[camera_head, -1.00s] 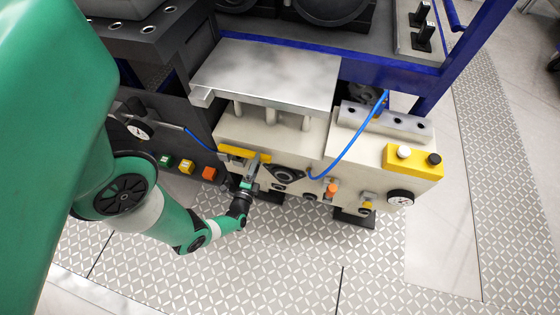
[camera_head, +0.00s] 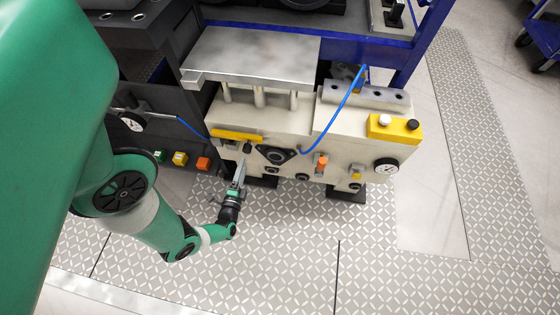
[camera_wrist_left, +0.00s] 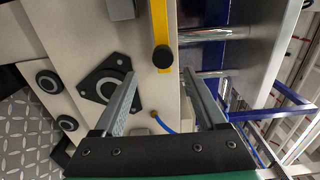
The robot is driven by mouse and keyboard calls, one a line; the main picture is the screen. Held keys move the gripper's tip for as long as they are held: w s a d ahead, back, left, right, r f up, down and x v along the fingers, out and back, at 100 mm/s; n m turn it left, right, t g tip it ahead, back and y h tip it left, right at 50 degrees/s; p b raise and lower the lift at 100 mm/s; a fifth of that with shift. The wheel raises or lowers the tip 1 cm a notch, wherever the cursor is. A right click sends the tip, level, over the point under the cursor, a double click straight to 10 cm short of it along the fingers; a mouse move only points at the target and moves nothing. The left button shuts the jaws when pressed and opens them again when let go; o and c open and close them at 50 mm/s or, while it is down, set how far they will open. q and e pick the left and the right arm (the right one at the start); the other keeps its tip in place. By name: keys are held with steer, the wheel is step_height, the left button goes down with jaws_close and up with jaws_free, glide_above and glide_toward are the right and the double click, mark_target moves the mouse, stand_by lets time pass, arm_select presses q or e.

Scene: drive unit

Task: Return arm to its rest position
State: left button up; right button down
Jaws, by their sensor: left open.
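My left gripper (camera_head: 239,172) is in front of the lower left of the beige drive unit (camera_head: 330,130), below its yellow strip (camera_head: 237,135). In the left wrist view its two fingers (camera_wrist_left: 162,90) are spread apart with nothing between them. Past the fingers that view shows the beige front, a black flange (camera_wrist_left: 107,88) with a round centre, and the yellow strip (camera_wrist_left: 160,25) with a black knob (camera_wrist_left: 163,57). I cannot tell how far the fingertips are from the front. My green left arm comes in from the left. My right gripper is in no view.
A dark cabinet with green, yellow and orange buttons (camera_head: 180,159) stands left of the gripper. A blue hose (camera_head: 336,112) curves over the unit's front. An orange knob (camera_head: 321,162) and a gauge (camera_head: 386,166) stick out to the right. The patterned floor (camera_head: 290,250) in front is clear.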

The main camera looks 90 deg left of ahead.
arm_select(q)
steer(key=shift+s+d+r, duration=0.1)
steer(key=shift+d, duration=0.2)
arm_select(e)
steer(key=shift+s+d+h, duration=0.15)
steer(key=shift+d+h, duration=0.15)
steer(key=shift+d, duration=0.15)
arm_select(q)
steer(key=shift+a, duration=0.15)
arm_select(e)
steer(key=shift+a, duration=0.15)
